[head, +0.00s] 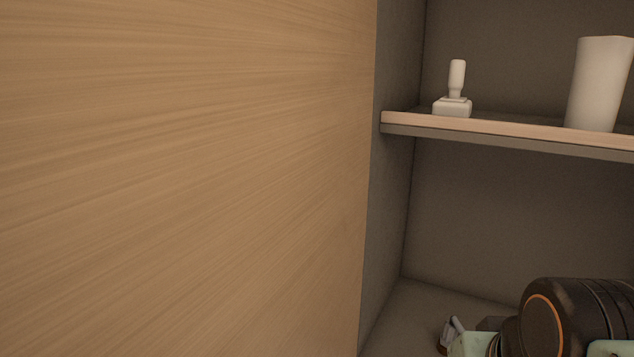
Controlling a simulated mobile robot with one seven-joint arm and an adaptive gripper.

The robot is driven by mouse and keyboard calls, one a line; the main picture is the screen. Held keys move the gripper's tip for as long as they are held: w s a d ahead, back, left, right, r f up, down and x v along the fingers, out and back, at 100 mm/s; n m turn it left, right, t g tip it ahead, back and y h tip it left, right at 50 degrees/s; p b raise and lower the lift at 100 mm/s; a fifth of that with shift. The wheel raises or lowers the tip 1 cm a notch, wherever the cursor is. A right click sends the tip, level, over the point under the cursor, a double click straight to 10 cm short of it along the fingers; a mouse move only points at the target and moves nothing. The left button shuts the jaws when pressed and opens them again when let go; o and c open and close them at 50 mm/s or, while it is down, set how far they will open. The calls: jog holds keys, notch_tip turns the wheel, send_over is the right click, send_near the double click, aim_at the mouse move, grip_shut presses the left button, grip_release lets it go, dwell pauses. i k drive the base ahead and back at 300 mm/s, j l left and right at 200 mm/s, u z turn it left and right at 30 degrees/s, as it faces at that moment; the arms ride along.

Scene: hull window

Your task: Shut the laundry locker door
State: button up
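A large light wood panel (185,180) with horizontal grain fills the left half of the head view. I cannot tell whether it is the laundry locker door or a fixed front; no handle or hinge shows on it. Right of its edge is an open grey locker interior (510,215). Part of my arm is at the bottom right, in front of or inside the opening. My gripper (450,332) shows only as a small grey part at the arm's left end, near the locker floor. Its fingers are too small and partly hidden, so its opening cannot be read.
A wood-edged shelf (510,133) crosses the interior. A small white stamp-like object (455,92) and a white tumbler (599,84) stand on it. The space under the shelf looks empty apart from my arm. The panel's right edge borders the opening.

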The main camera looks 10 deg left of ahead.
aim_at(178, 177)
jog(key=k+z, duration=0.7)
jog(key=z, duration=0.25)
jog(key=k+z, duration=0.15)
jog(key=z, duration=0.2)
jog(key=k+z, duration=0.1)
jog(key=z, duration=0.25)
jog(key=k+j+z, duration=0.1)
jog(key=k+z, duration=0.15)
jog(key=z, duration=0.2)
jog(key=k+z, duration=0.3)
jog(key=z, duration=0.15)
jog(key=k+z, duration=0.6)
jog(key=z, duration=0.2)
jog(key=k+j+z, duration=0.15)
jog(key=k, duration=0.5)
jog(key=u, duration=2.3)
